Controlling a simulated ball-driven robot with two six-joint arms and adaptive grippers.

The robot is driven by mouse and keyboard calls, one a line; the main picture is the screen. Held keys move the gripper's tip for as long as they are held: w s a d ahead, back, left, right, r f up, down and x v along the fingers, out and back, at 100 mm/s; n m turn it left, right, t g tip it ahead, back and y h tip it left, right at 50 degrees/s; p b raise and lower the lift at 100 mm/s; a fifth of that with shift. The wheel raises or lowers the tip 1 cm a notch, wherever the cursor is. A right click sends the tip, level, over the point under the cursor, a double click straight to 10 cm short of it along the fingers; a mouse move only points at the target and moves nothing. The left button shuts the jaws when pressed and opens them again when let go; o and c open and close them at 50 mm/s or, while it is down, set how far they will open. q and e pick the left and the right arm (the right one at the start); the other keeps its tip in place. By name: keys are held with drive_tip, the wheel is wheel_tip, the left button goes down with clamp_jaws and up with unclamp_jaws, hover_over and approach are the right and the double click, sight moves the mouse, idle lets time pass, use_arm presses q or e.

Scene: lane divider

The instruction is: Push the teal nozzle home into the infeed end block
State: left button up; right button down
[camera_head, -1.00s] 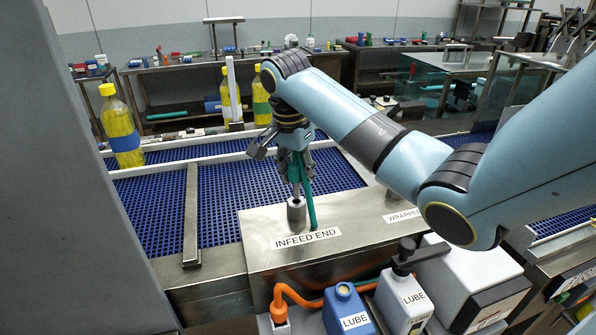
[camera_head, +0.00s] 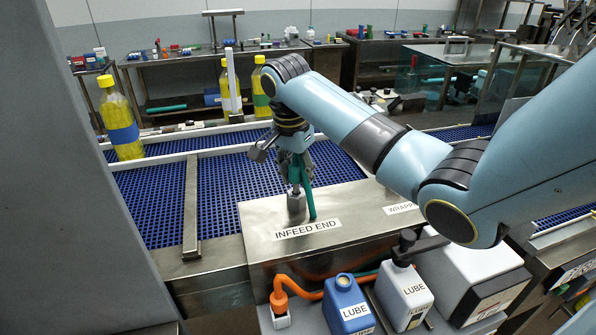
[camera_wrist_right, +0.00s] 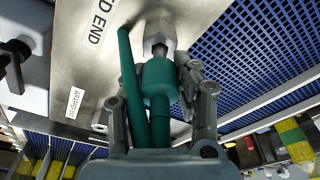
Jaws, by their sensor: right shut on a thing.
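The teal nozzle (camera_wrist_right: 160,82) is held between the fingers of my right gripper (camera_head: 297,178), which is shut on it. In the right wrist view its pointed metal tip is at the mouth of a steel socket (camera_wrist_right: 160,30). I cannot tell how deep the tip sits. The socket (camera_head: 296,205) stands upright on the steel infeed end block (camera_head: 350,205). A teal tube (camera_head: 308,195) runs beside the nozzle down to the block top. Fingers partly hide the nozzle in the head view. My left gripper is not in view.
A blue mesh conveyor (camera_head: 235,200) lies behind and left of the block. A yellow bottle (camera_head: 120,125) stands at left. A blue lube bottle (camera_head: 345,305), a white lube bottle (camera_head: 405,290) and an orange hose (camera_head: 300,288) are in front of the block.

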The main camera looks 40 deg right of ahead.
sight(295, 158)
drive_tip(key=shift+f, duration=0.75)
drive_tip(key=c, duration=0.9)
unclamp_jaws()
drive_tip(key=r, duration=0.5)
drive_tip(key=a+r, duration=0.1)
drive_tip(key=r, duration=0.1)
drive_tip(key=shift+r, duration=0.2)
